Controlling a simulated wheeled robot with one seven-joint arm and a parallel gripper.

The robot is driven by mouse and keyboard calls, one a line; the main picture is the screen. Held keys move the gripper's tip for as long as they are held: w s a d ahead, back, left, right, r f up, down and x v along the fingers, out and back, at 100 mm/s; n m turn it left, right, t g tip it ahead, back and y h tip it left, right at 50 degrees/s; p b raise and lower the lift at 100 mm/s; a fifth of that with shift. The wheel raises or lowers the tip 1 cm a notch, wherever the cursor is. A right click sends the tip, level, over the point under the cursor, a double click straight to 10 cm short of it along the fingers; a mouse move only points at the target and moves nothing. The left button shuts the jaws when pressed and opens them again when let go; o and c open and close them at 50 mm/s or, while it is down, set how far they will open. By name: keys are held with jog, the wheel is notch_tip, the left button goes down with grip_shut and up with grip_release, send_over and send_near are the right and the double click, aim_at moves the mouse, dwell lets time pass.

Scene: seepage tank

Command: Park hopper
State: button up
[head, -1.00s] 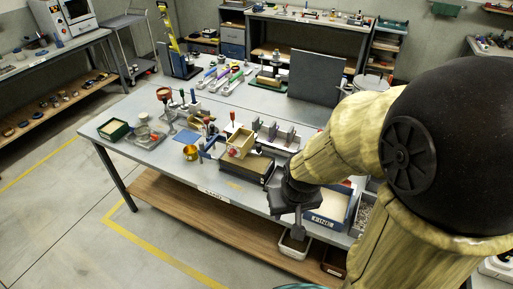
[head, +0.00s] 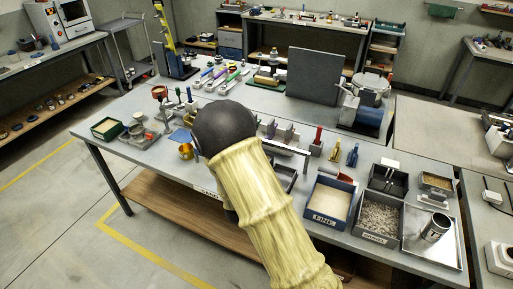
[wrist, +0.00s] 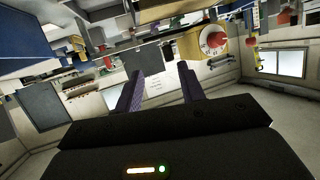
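The hopper, a light wooden box (wrist: 190,46) with a white dial and red knob, shows at the upper middle of the wrist view, which looks upside down. In the head view my arm hides it. My gripper (wrist: 160,85) has two purple fingers standing apart with nothing between them. The hopper appears beyond the fingertips and a little to their right, apart from them. The gripper itself is hidden behind my arm in the head view.
A blue bin marked FINE (head: 328,199), a gravel bin (head: 379,218) and a metal tray (head: 445,256) holding a cup stand at the right. A brass pot (head: 186,151) and green box (head: 106,128) are left of my arm. A dark upright panel (head: 313,77) stands behind.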

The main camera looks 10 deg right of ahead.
jog(key=w+d+t+p, duration=0.1)
jog(key=w, duration=0.4)
jog(key=w+d+f+t+h+p, duration=0.1)
jog(key=w+d+p, duration=0.1)
jog(key=w, duration=0.4)
jog(key=w+d+t+p, duration=0.1)
jog(key=w, duration=0.4)
jog(key=shift+w+d+f+h, duration=0.2)
jog(key=shift+w+d+h, duration=0.05)
jog(key=shift+d+h, duration=0.15)
grip_shut()
